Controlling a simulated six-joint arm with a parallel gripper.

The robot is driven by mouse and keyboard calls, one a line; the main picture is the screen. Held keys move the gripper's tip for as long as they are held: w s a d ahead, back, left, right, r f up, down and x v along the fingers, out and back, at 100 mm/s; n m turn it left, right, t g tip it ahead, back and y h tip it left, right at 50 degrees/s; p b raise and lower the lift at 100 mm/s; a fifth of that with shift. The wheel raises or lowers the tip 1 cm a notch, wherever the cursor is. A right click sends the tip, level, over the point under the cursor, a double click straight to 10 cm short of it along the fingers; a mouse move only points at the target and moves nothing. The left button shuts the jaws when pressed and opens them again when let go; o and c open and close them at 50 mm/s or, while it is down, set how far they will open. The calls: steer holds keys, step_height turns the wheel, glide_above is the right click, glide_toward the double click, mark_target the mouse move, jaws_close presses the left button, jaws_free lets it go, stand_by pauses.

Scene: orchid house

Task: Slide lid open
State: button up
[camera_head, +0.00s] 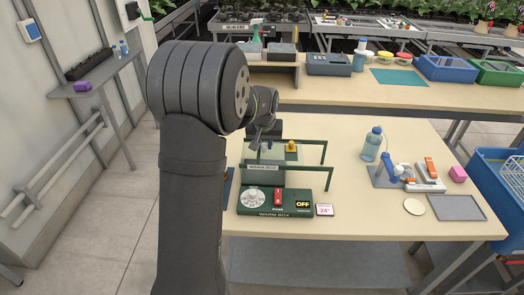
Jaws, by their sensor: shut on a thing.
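The green warm box (275,206) stands near the front edge of the wooden table, with a dial, a red switch and an OFF display on its front panel. Dark green rails (310,180) rise above it. A pale, see-through lid (277,157) lies between the rails, towards the back, with a yellow knob (291,147) on its right part. My gripper (257,143) points down at the lid's left part, left of the yellow knob. It is shut on the lid; the exact place of contact is small and partly hidden. My arm covers the area left of the box.
A small 24° sign (324,210) touches or nearly touches the box's right side. Bare table lies between.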

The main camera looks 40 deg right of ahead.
mark_target(288, 150)
steer(key=shift+s+d, duration=2.9)
steer(key=shift+d, duration=0.05)
steer(key=o, duration=0.7)
steer(key=shift+r, duration=0.1)
step_height(288, 150, up, 7)
step_height(288, 150, down, 7)
steer(key=shift+f, duration=0.1)
